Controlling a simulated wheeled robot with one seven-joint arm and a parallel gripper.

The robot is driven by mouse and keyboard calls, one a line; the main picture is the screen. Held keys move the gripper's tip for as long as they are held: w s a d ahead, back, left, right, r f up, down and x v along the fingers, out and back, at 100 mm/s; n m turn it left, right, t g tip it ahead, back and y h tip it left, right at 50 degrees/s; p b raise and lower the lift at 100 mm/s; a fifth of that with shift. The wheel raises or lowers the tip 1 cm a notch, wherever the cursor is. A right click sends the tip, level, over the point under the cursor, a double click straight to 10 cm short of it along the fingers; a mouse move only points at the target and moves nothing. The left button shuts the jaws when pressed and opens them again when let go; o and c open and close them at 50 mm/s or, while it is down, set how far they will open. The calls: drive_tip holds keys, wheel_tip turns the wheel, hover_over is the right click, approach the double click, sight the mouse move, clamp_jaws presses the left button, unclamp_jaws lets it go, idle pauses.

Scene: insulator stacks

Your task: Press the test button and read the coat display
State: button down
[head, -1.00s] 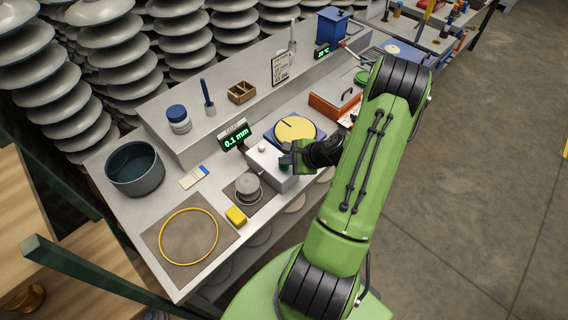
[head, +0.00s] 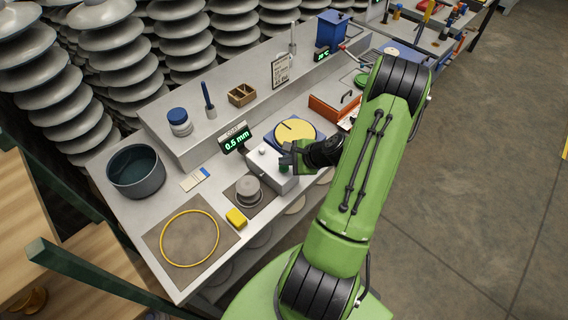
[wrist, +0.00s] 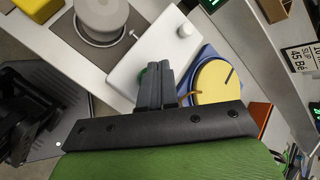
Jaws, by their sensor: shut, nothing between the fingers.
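The coat display (head: 236,139) stands behind the white test box and reads 0.5 mm in green digits. My gripper (head: 290,158) is at the button's end of the box. In the wrist view, my gripper (wrist: 155,72) is shut and empty, its fingertips over the white box (wrist: 150,45).
A grey disc stack (head: 248,188) and a yellow block (head: 236,217) are left of the box. A yellow round dial on a blue base (head: 312,143) sits close behind my gripper. A dark pot (head: 136,171) and a yellow ring (head: 190,212) are farther left.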

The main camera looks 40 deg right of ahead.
sight(286, 168)
drive_tip(key=shift+r, duration=0.3)
wheel_tip(286, 168, up, 5)
drive_tip(key=p, duration=0.4)
drive_tip(key=shift+r, duration=0.1)
idle(0.7)
